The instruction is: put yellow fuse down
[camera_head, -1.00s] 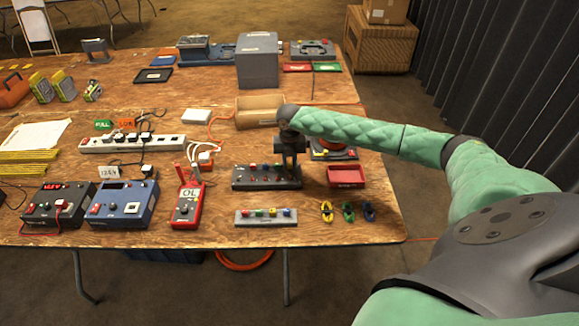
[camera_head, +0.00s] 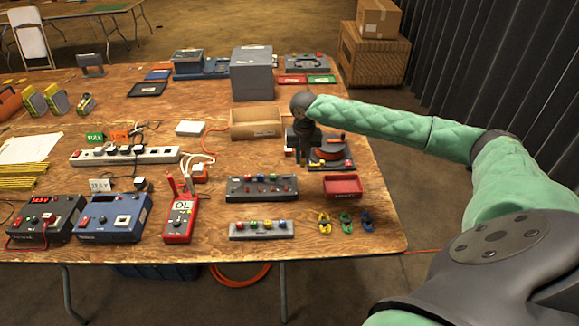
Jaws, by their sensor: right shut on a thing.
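My right gripper (camera_head: 302,158) points down over the table, behind and right of the dark fuse block (camera_head: 262,188). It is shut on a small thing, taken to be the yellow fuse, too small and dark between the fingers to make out. The fuse block carries several small coloured pieces. A grey strip (camera_head: 262,231) with several coloured fuses lies in front of it. The red bin (camera_head: 343,187) stands to the right of the block, in front and right of the gripper. My left gripper is out of view.
A dark device with an orange-red round part (camera_head: 334,151) stands right beside the gripper. An open cardboard box (camera_head: 256,124) is behind it. Yellow (camera_head: 324,223), green (camera_head: 346,223) and blue (camera_head: 367,221) clips lie at the front right. A red meter (camera_head: 180,219) stands left.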

